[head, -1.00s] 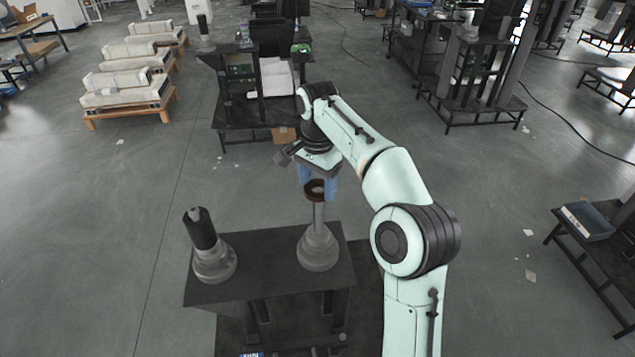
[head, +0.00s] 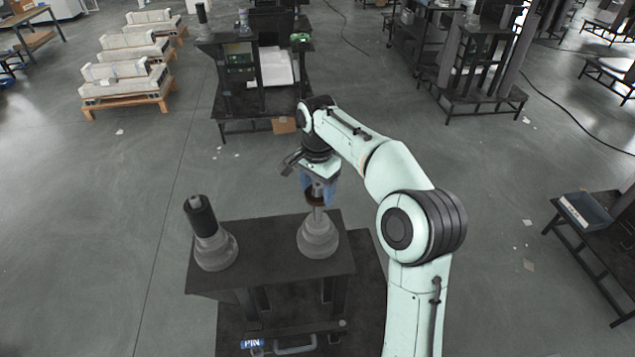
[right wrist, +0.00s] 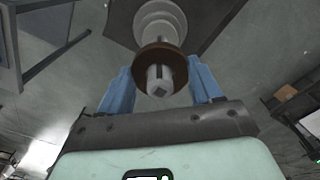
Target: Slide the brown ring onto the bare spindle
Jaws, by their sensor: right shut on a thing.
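The brown ring (head: 315,202) is held in my right gripper (head: 319,191), between its blue fingers. In the right wrist view the ring (right wrist: 142,58) encircles the grey post of the spindle (right wrist: 159,80), whose tip pokes through the hole toward the camera. In the head view this spindle (head: 318,239) stands upright on its stepped grey base, with a short length of post showing below the ring. The ring is near the top of the post, above the base. My left gripper is not in view.
A second spindle (head: 202,222) with black rings or a sleeve stands to the left on the same dark table (head: 263,262). The tabletop between the two is clear. A dark rack (head: 230,105) stands behind, with open grey floor around.

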